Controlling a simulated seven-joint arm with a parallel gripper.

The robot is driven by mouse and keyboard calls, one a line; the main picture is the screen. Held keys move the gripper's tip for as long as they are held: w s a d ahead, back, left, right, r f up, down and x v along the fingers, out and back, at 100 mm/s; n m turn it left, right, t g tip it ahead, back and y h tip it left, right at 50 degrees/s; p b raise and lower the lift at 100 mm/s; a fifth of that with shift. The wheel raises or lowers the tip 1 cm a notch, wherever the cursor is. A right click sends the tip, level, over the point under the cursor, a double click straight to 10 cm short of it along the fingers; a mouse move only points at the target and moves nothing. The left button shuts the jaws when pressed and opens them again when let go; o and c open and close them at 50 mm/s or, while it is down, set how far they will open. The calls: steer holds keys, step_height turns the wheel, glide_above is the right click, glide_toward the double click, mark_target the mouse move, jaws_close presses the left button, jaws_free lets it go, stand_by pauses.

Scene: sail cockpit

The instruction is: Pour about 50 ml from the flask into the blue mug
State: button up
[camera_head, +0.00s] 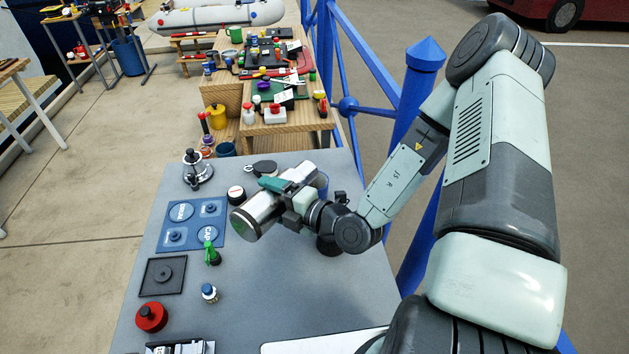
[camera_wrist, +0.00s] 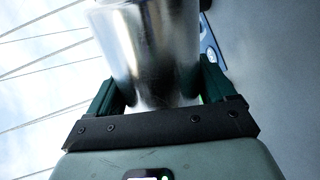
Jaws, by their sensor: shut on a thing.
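The flask (camera_head: 262,214) is a shiny silver cylinder, held above the grey table and tipped well over. Its dark round base faces the lower left, and its other end points to the upper right. My gripper (camera_head: 285,192) is shut around its side; in the wrist view the green fingers stand on both sides of the flask (camera_wrist: 150,50). A blue thing, probably the blue mug (camera_head: 322,183), shows just beyond the flask's far end, partly hidden by my gripper. I cannot see the flask's mouth, any liquid, or the mug's inside.
A blue railing (camera_head: 411,130) runs along the right. The table's lower middle is clear.

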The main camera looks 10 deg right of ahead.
stand_by(0.4)
steer(key=f+n, duration=0.2)
steer(key=f, duration=0.1)
steer(key=f+n+h, duration=0.1)
steer(key=shift+s+a+f+t, duration=0.2)
steer(key=shift+s+a+t, duration=0.05)
steer(key=shift+s+t, duration=0.15)
steer(key=shift+s+a+f+n, duration=0.1)
steer(key=shift+a+f+n, duration=0.05)
steer(key=shift+f+n, duration=0.3)
steer(key=shift+d+r+n+t, duration=0.15)
steer(key=shift+d+n+t, duration=0.05)
steer(key=shift+n+t, duration=0.1)
stand_by(1.0)
